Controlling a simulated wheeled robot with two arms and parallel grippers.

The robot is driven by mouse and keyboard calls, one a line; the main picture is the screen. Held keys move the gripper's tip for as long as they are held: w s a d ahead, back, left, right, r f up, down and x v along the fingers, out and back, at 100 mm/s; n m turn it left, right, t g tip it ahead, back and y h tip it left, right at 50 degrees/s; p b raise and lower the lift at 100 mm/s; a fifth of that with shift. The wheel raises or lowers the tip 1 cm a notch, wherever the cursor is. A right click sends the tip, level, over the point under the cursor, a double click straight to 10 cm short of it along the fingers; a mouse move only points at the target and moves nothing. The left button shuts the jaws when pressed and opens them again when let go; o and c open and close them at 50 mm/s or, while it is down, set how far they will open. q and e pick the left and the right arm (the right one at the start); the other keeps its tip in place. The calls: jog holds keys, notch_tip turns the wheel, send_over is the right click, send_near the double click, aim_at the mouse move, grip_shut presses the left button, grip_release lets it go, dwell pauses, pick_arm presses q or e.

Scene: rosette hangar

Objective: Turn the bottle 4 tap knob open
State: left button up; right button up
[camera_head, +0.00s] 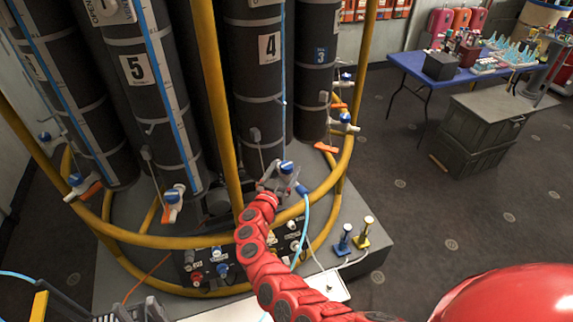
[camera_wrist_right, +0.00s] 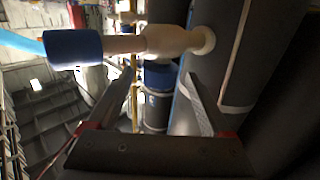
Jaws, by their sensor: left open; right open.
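Bottle 4 (camera_head: 250,85) is a dark upright cylinder with a white "4" label. Its tap has a blue knob (camera_head: 287,167) and a pale body, with a light blue hose below. My right gripper (camera_head: 275,178) is at this tap, at the end of the red arm. In the right wrist view, the gripper (camera_wrist_right: 160,85) is open around or just short of a blue part (camera_wrist_right: 158,75), apparently the knob; contact is unclear. The pale tap body (camera_wrist_right: 170,40) crosses above, with a blue hose fitting (camera_wrist_right: 75,48) at left. My left gripper (camera_head: 130,312) is partly cut off at bottom left, open.
Yellow rails (camera_head: 215,90) curve around the bottles, one upright just left of the tap. Bottle 5 (camera_head: 140,75) and bottle 3 (camera_head: 318,65) flank bottle 4. A connector panel (camera_head: 205,265) lies below. Blue and yellow valves (camera_head: 362,232) stand at right.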

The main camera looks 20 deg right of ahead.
jog(key=shift+x, duration=0.8)
jog(key=shift+w+d, duration=0.2)
jog(key=shift+d, duration=0.05)
